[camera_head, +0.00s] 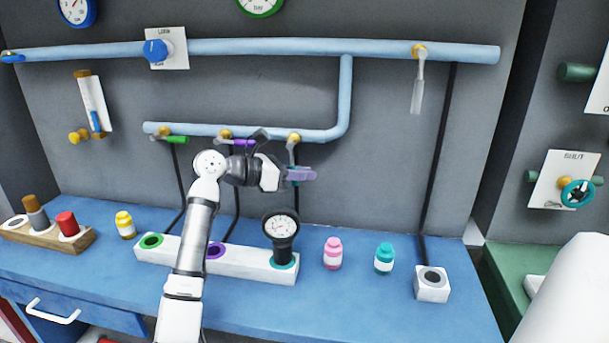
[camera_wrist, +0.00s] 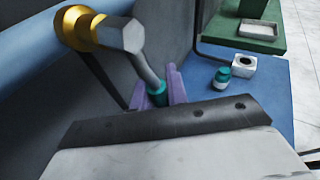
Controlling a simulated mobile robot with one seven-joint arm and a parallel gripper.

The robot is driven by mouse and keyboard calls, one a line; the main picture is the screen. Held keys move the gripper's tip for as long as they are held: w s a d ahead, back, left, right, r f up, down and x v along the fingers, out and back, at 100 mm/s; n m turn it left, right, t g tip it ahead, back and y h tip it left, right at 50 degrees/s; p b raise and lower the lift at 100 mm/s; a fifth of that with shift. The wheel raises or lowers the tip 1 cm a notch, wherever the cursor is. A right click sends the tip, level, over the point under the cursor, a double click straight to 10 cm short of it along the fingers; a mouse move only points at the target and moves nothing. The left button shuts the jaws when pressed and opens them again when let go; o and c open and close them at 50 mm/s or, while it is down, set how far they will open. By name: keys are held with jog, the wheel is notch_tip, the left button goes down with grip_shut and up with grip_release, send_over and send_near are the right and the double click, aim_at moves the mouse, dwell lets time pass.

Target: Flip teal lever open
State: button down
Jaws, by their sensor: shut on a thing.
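The teal lever (camera_wrist: 157,92) has a grey metal arm that runs down from a brass valve fitting (camera_wrist: 82,28) on the blue pipe, with a teal grip at its end. In the head view the fitting (camera_head: 294,138) sits on the lower blue pipe, and the lever arm hangs downward from it. My gripper (camera_head: 300,174) is at the lever's lower end, with its purple fingers around the teal grip. In the wrist view my gripper (camera_wrist: 168,88) is shut on that teal grip. My gripper hides most of the grip in the head view.
Left of it on the same pipe are a green lever (camera_head: 176,139) and a purple lever (camera_head: 244,142). Below stands a white block (camera_head: 255,265) with a black gauge (camera_head: 281,226). Pink (camera_head: 333,253) and teal (camera_head: 384,258) bottles stand on the blue bench (camera_head: 345,305).

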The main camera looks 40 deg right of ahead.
jog(key=c, duration=1.4)
grip_release()
jog(key=b+v, duration=0.3)
jog(key=v, duration=1.1)
